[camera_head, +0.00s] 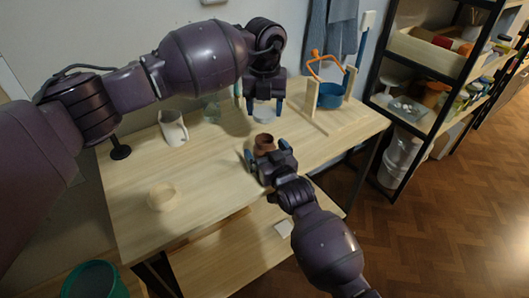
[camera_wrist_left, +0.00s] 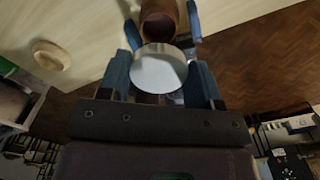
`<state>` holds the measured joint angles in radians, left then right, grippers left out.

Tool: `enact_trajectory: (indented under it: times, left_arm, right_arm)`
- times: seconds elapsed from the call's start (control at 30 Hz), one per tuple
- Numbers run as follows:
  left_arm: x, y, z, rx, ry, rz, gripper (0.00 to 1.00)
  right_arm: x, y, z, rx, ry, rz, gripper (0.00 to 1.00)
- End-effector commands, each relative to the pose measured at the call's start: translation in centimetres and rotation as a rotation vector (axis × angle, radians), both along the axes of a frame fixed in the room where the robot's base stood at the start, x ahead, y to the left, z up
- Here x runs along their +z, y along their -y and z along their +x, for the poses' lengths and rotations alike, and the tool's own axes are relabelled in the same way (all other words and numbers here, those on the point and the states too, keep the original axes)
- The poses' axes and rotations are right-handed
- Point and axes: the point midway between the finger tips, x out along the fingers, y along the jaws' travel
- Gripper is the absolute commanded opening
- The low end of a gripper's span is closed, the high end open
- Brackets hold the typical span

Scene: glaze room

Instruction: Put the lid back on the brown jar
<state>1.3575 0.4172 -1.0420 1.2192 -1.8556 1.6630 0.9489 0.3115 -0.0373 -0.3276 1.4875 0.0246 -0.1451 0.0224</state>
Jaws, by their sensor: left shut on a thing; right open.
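The brown jar (camera_head: 264,140) stands on the wooden table with its open top showing. In the left wrist view the jar (camera_wrist_left: 158,20) lies just beyond the lid. My left gripper (camera_head: 265,106) is shut on the pale grey round lid (camera_head: 264,117), which also shows between blue fingers in the left wrist view (camera_wrist_left: 158,68). The lid is above and behind the jar in the head view, apart from it. My right gripper (camera_head: 266,151) is open, with one finger on each side of the jar; whether they touch it I cannot tell.
A white pitcher (camera_head: 172,127) and a greenish glass (camera_head: 211,110) stand at the back left. A cream bowl (camera_head: 162,197) is at the front left. A blue pot (camera_head: 331,96) in a wooden stand is at the back right. The table's left middle is clear.

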Motion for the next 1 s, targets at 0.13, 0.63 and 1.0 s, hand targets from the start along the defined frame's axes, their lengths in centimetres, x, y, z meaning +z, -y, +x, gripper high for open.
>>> enact_trajectory:
  times: [0.13, 0.63, 1.0]
  left_arm:
    - [0.0, 0.0, 0.0, 0.000, 0.000, 0.000, 0.37]
    - [-0.2, 0.0, 0.0, 0.000, -0.001, 0.000, 0.37]
    - [-4.2, 0.0, 0.0, -0.001, -0.003, 0.001, 0.37]
  right_arm:
    - [0.0, 0.0, 0.0, 0.000, 0.000, 0.000, 0.83]
    - [0.0, 0.0, 0.0, 0.000, 0.000, 0.000, 0.24]
    - [0.0, 0.0, 0.0, 0.000, 0.000, 0.000, 0.24]
